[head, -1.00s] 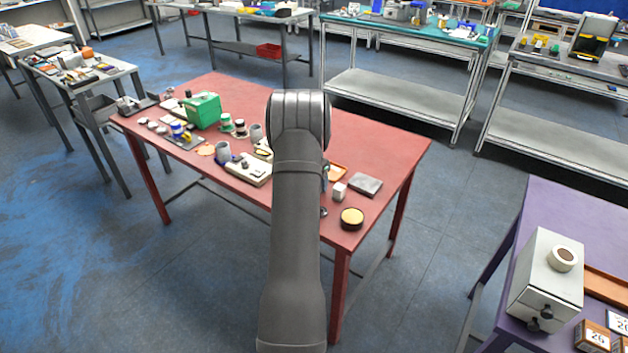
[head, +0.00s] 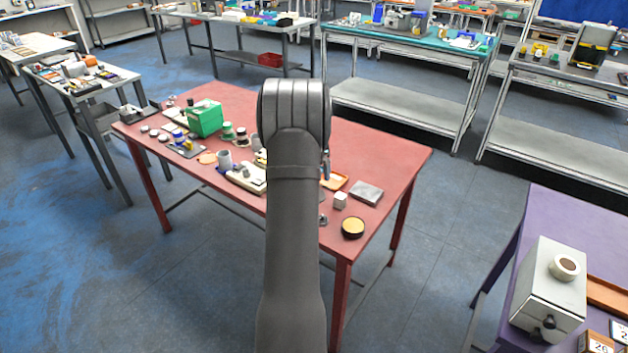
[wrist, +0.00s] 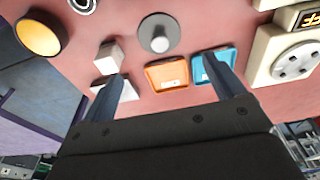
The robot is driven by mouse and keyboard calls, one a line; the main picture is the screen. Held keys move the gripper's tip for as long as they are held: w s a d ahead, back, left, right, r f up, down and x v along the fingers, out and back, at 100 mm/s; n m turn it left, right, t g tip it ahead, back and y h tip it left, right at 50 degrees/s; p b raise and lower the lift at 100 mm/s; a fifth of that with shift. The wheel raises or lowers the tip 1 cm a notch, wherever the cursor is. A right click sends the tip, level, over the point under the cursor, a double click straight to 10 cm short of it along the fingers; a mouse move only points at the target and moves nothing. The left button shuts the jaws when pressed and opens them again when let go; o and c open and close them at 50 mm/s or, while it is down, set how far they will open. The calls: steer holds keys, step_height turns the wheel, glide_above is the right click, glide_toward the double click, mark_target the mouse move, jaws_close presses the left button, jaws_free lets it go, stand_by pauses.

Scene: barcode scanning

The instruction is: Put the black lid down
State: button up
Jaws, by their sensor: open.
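The black lid (wrist: 158,35), a dark disc with a pale grey knob, appears on the red table in the wrist view, knob towards the camera. It lies just beyond my gripper (wrist: 164,70), whose two fingers are spread wide with nothing between them. The fingers look apart from the lid. In the head view my arm hides the lid, and only a sliver of my gripper (head: 326,165) shows beside the arm.
A round yellow-topped tin (head: 352,228), a white cube (head: 340,202) and a grey slab (head: 366,193) stand near the table's right end. An orange tray (wrist: 168,75), a blue tray (wrist: 214,66) and a cream device (wrist: 290,62) are close to the fingers.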

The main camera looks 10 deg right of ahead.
step_height(320, 180, up, 2)
steer(key=shift+s+a+r, duration=0.15)
stand_by(0.3)
steer(key=f, duration=0.4)
steer(key=d+f, duration=0.1)
steer(key=f, duration=0.3)
steer(key=w+f, duration=0.1)
steer(key=f, duration=0.3)
steer(key=shift+w+d, duration=0.1)
steer(key=shift+d, duration=0.05)
step_height(320, 180, up, 2)
steer(key=shift+r, duration=0.75)
